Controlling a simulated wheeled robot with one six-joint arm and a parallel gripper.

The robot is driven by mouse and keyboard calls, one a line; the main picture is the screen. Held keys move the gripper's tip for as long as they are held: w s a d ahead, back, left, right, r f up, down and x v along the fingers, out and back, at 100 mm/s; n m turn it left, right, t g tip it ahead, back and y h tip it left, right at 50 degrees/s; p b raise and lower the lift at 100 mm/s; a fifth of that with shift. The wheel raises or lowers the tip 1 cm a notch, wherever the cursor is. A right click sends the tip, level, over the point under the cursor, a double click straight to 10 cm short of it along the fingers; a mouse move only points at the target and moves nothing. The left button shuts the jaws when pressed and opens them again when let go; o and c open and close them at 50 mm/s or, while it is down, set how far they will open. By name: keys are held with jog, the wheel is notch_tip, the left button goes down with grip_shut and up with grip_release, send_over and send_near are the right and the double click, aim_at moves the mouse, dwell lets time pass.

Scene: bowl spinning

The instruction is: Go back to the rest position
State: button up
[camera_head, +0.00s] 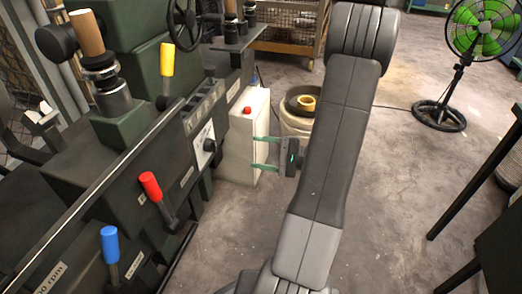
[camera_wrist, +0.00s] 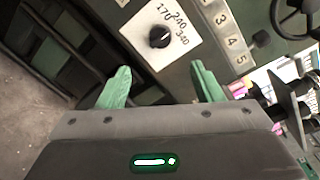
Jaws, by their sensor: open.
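My gripper (camera_head: 262,153) is in the middle of the head view, with its two green fingers apart and nothing between them. The fingers point left toward the machine and the white box beside it. In the wrist view my gripper (camera_wrist: 160,88) is also open and empty. Beyond the fingertips is a white dial plate with a black knob (camera_wrist: 159,37), marked 170, 240 and 340. The same knob plate (camera_head: 204,146) is on the machine's front in the head view. The fingers look apart from the knob; the exact gap cannot be told.
The dark green machine (camera_head: 130,150) fills the left, with yellow (camera_head: 166,60), red (camera_head: 150,186) and blue (camera_head: 109,244) levers. A white box (camera_head: 243,140) with a red button stands beside it. A bucket (camera_head: 296,122) holds a bowl. A green fan (camera_head: 480,30) stands right, over open floor.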

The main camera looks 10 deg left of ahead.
jog(key=shift+a, duration=0.1)
jog(key=a+b, duration=0.3)
jog(key=a, duration=1)
jog(key=shift+w+a+f, duration=0.2)
jog(key=shift+a+f, duration=0.1)
jog(key=shift+d, duration=0.1)
jog(key=d+m+p, duration=0.8)
jog(key=d+p, duration=0.3)
jog(key=shift+d+m+y, duration=0.3)
jog(key=shift+d+m, duration=0.05)
jog(key=shift+m, duration=0.05)
dwell(2.0)
jog(key=shift+w+g, duration=0.15)
jog(key=shift+g, duration=0.25)
